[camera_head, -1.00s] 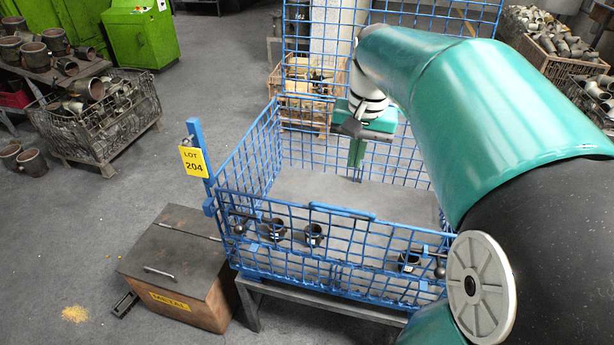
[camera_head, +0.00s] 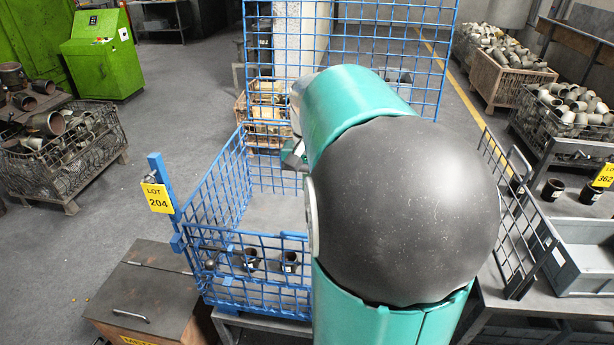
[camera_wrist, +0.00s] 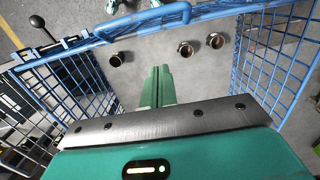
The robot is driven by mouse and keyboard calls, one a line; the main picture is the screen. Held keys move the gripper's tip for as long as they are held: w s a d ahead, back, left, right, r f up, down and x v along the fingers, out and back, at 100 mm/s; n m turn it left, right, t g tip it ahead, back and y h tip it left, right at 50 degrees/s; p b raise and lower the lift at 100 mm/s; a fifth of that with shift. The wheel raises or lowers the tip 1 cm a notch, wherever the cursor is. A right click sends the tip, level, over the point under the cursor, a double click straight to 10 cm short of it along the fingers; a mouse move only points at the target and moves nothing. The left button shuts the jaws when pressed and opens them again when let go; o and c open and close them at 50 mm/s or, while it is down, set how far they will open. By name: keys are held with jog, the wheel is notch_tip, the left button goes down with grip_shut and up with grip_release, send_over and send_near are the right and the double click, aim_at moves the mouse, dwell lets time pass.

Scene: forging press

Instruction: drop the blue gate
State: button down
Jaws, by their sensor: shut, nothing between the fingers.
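The blue gate (camera_head: 240,238) is the mesh front of the blue cage. It stands upright, its right part hidden behind my arm. In the wrist view its top rail carries a raised blue loop handle (camera_wrist: 145,20), and a lever with a black knob (camera_wrist: 38,22) is at its left end. My gripper (camera_wrist: 158,72) is shut and empty, over the cage's inside, apart from the handle. In the head view my arm hides the fingertips. Several dark metal cups sit inside near the gate, one (camera_head: 290,261) in the head view and another (camera_wrist: 185,48) in the wrist view.
A brown metal bin (camera_head: 150,295) stands at the cage's front left. A yellow lot sign (camera_head: 158,198) is on the left post. A tall blue mesh panel (camera_head: 390,45) rises behind. At right are a grey tray (camera_head: 590,255) and a dark mesh panel (camera_head: 512,225).

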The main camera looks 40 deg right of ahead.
jog(key=a+f, duration=0.1)
jog(key=s+f, duration=0.1)
jog(key=f, duration=0.1)
jog(key=s+a+f, duration=0.1)
jog(key=shift+a+f, duration=0.35)
jog(key=shift+f, duration=0.05)
jog(key=shift+s+a+f, duration=0.15)
jog(key=shift+a+f, duration=0.05)
jog(key=shift+a, duration=0.1)
jog(key=shift+s, duration=0.15)
jog(key=shift+a, duration=0.15)
